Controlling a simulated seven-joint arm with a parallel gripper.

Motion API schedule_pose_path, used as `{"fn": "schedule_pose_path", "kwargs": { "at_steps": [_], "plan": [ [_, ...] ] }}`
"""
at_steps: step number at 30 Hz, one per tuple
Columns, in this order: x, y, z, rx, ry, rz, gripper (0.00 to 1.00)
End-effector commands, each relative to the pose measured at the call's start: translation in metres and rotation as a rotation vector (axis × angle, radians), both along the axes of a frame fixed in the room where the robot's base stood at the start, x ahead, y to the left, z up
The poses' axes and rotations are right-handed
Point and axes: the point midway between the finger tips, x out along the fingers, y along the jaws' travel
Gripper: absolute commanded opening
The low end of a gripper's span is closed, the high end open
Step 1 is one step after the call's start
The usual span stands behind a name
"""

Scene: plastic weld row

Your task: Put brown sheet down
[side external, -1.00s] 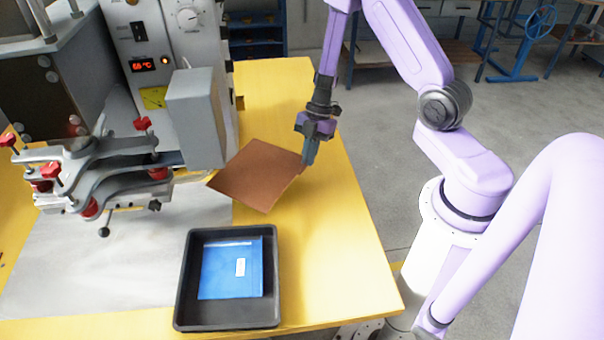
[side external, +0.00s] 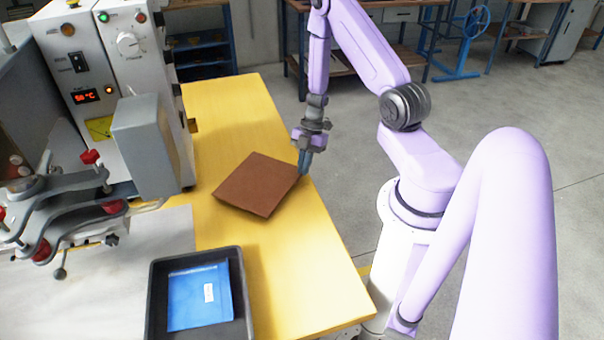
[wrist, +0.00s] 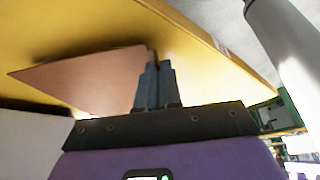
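The brown sheet (side external: 257,184) is a flat square at the right part of the yellow table, close to the table surface; whether it touches is hard to tell. My gripper (side external: 304,172) points down at the sheet's right corner, near the table's right edge. In the wrist view, my gripper (wrist: 155,84) has its two fingers close together on the edge of the brown sheet (wrist: 85,80), which extends to the left.
A black tray (side external: 240,262) with a blue sheet (side external: 199,297) in it sits at the front of the yellow table (side external: 305,275). A grey welding machine (side external: 140,130) with red-knobbed clamps stands at the left. The table between sheet and tray is clear.

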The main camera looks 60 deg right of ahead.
Motion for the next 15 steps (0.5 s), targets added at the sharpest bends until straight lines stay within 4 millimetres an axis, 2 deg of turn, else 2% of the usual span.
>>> {"fn": "schedule_pose_path", "kwargs": {
  "at_steps": [7,15],
  "plan": [
    [0.000,0.000,-0.027,0.000,0.002,0.001,0.00],
    [0.000,0.000,-0.030,-0.001,0.000,0.001,0.00]
  ]
}}
